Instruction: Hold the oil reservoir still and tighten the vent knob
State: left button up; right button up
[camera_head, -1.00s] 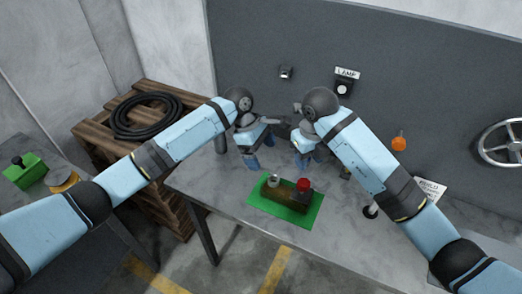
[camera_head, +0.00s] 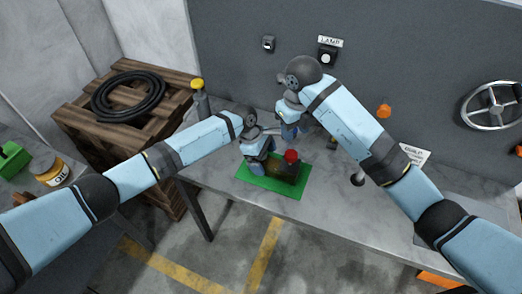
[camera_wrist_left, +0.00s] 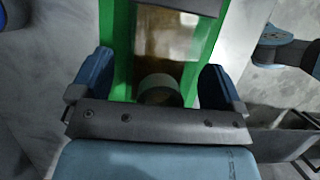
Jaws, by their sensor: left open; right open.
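The oil reservoir (camera_head: 287,174), a brownish block, sits on a green mat (camera_head: 265,186) on the grey table. A red knob (camera_head: 291,155) stands on its right part. My left gripper (camera_head: 256,164) is open at the reservoir's left end and hides that part. In the left wrist view the reservoir (camera_wrist_left: 170,45) and a round grey cap (camera_wrist_left: 158,88) lie between the open fingers (camera_wrist_left: 153,85), with gaps at both sides. My right gripper (camera_head: 290,131) is open and empty, behind and above the reservoir; its fingertips are partly hidden.
A yellow-topped grey cylinder (camera_head: 199,95) stands at the table's back left. A wall with a handwheel (camera_head: 495,105) closes the back. The table's front edge is close to the mat.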

pick_arm(q)
jog(key=c, duration=1.1)
jog(key=shift+c, duration=0.2)
